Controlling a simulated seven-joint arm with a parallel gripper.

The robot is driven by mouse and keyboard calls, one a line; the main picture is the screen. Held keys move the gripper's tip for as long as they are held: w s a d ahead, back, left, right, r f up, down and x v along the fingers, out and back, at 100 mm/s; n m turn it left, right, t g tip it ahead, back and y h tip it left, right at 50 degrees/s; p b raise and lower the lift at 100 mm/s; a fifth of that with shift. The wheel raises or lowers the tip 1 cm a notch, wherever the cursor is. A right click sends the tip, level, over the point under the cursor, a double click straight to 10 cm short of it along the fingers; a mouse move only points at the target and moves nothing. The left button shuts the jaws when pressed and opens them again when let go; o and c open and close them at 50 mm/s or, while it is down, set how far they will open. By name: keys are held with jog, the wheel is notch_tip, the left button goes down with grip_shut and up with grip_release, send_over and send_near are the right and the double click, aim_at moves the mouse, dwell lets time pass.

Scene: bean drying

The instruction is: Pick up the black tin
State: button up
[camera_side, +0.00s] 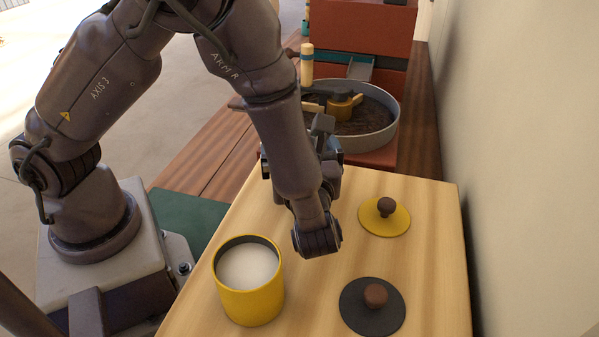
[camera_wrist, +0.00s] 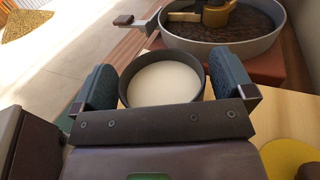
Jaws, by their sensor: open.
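In the wrist view, the black tin (camera_wrist: 127,80), round and filled with something white, stands between the two fingers of my gripper (camera_wrist: 165,84). The fingers are open, one on each side of the tin, close to its wall; I cannot tell whether they touch it. In the side view, my arm hides the black tin and most of my gripper. A yellow tin (camera_side: 252,303) with white contents stands at the front left of the wooden table.
A yellow lid (camera_side: 397,225) and a black lid (camera_side: 358,316), each with a brown knob, lie on the table (camera_side: 437,255) to the right. Behind is a round metal pan (camera_side: 393,132) of dark material with a stirrer. A wall runs along the right.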

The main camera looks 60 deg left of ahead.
jog(key=shift+w+a, duration=0.1)
jog(key=shift+a, duration=0.1)
jog(key=c, duration=1.3)
jog(key=shift+r, duration=0.1)
notch_tip(320, 180, up, 10)
